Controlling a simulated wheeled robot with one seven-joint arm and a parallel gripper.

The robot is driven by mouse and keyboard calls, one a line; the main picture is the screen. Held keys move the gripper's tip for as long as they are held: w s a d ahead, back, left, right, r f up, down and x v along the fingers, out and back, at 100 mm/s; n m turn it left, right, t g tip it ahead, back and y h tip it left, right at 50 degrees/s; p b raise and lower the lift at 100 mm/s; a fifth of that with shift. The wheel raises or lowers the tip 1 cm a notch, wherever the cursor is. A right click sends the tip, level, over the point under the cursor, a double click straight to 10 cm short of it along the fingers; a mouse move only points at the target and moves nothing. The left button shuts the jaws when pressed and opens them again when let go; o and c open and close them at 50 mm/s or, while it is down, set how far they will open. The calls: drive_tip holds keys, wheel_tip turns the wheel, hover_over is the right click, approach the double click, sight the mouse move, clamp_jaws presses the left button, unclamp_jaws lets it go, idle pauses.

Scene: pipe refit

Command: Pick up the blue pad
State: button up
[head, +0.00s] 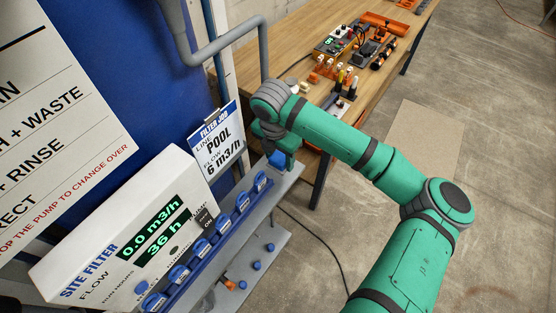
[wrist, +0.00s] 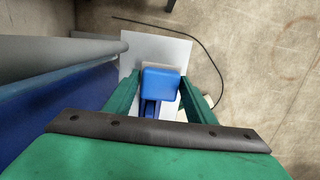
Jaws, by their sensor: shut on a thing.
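The blue pad (wrist: 160,84) is a small, rounded blue block between the two green fingers of my gripper (wrist: 160,90) in the wrist view. My gripper is shut on it. In the head view a bit of blue, the pad (head: 277,159), shows just under my gripper (head: 279,150), at the far end of the row of blue parts. The fingers and wrist hide much of the grip there. I cannot tell whether the pad touches the ledge below.
A row of blue-topped parts (head: 220,222) runs along the ledge beside the white site filter box (head: 130,235). A filter job card (head: 216,143) stands behind. A grey pipe (head: 262,50) is close to my wrist. A wooden bench (head: 290,30) holds tools. Open floor lies right.

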sight(284, 165)
drive_tip(key=s+r, duration=0.1)
drive_tip(key=r, duration=0.1)
drive_tip(key=s+d+r, duration=0.1)
drive_tip(key=s+r, duration=0.1)
drive_tip(key=shift+d, duration=0.1)
drive_tip(key=s+d+r, duration=0.3)
drive_tip(key=s+r, duration=0.1)
drive_tip(key=s, duration=0.5)
drive_tip(key=shift+r, duration=0.25)
